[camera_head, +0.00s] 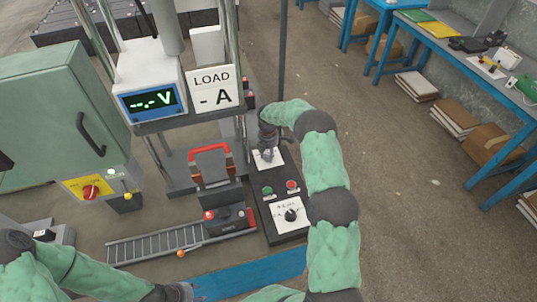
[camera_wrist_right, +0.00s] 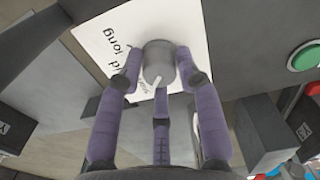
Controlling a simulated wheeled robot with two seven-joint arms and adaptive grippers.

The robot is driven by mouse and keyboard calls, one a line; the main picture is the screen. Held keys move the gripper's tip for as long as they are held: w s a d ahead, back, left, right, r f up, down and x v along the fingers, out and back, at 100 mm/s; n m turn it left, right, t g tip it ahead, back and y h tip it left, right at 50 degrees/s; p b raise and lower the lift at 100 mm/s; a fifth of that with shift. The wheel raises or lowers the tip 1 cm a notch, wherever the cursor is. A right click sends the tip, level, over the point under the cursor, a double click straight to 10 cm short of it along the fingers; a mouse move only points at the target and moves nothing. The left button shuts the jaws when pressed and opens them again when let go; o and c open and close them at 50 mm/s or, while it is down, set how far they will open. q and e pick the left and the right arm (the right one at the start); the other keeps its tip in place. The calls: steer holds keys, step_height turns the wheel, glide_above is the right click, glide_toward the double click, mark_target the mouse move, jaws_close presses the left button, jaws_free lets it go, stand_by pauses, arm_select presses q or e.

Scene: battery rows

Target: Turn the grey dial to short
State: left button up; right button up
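The grey dial (camera_wrist_right: 158,62) sits on a white label (camera_wrist_right: 105,35) with printed words; "long" and part of what looks like "short" are readable. Its pale pointer is towards the bottom of the wrist view, beside the partly covered word. My right gripper (camera_wrist_right: 159,65) has its purple fingers bent in around the dial, with fingertips at both sides and a third finger below. In the head view my right gripper (camera_head: 267,153) is over the upper white label of the dark control box (camera_head: 262,185) and hides the dial. My left gripper (camera_head: 184,291) is at the bottom edge, mostly hidden.
The box also has a green button (camera_head: 267,190), a red button (camera_head: 292,185) and a black knob (camera_head: 291,215) below. A meter (camera_head: 150,98) and a LOAD sign (camera_head: 212,88) stand behind. A green cabinet (camera_head: 60,120) is left; open floor lies right.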

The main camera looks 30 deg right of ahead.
mark_target(268, 155)
steer(key=shift+o, duration=0.9)
steer(key=shift+a, duration=0.1)
steer(key=shift+r, duration=0.1)
step_height(268, 155, up, 12)
